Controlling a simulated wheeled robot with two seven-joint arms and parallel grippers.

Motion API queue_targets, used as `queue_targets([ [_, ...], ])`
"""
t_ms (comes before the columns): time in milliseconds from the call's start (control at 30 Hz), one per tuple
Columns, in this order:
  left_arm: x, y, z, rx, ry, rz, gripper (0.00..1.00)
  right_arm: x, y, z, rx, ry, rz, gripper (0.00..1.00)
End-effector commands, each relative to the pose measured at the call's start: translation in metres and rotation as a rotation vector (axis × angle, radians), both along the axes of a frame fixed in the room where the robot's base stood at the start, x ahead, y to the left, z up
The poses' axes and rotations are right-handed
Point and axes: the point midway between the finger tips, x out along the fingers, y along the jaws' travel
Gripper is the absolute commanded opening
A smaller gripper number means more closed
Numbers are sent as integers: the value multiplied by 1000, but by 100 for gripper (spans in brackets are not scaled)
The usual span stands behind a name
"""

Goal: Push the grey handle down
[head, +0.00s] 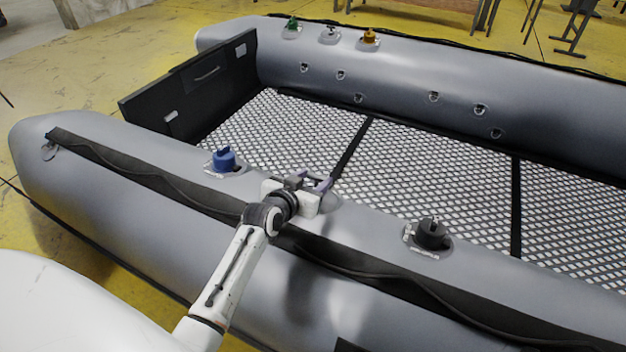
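The handle that looks grey (328,35) stands upright on its valve on the far tube of the boat, between a green handle (292,25) and an orange one (369,37). It is small in the picture, so its exact height is hard to tell. My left gripper (318,181) is over the near tube, far from that handle, between a blue handle (224,158) and a black handle (431,233). Its two fingers look apart, with nothing clearly between them. It hides part of the near tube under it. My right gripper is not in view.
The grey inflatable boat (480,75) has a grated floor (430,170) and a black transom board (200,85) at the left. A black strap runs along the near tube. Table and stand legs show beyond the boat. The space above the floor is clear.

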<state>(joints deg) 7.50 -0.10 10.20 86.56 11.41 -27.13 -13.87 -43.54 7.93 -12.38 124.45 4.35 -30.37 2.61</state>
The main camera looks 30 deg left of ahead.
Motion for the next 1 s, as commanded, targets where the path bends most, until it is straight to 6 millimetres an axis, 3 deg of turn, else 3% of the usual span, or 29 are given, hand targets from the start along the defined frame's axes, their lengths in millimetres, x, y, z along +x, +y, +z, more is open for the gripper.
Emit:
queue_targets([
  [33,0,0,0,1,0,0,22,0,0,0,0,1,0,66],
  [133,0,0,0,1,0,1,7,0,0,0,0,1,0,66],
  [267,-1,0,-6,2,2,-1,7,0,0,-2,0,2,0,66],
  [433,-6,0,-30,2,4,-1,7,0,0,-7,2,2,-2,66],
  [700,-7,0,-33,0,7,0,7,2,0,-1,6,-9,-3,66],
  [733,-7,0,-33,0,7,0,50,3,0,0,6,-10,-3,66],
  [833,-7,0,-32,1,6,0,66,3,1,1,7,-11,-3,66],
  [1000,-7,0,-31,0,3,0,66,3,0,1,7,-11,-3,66],
])
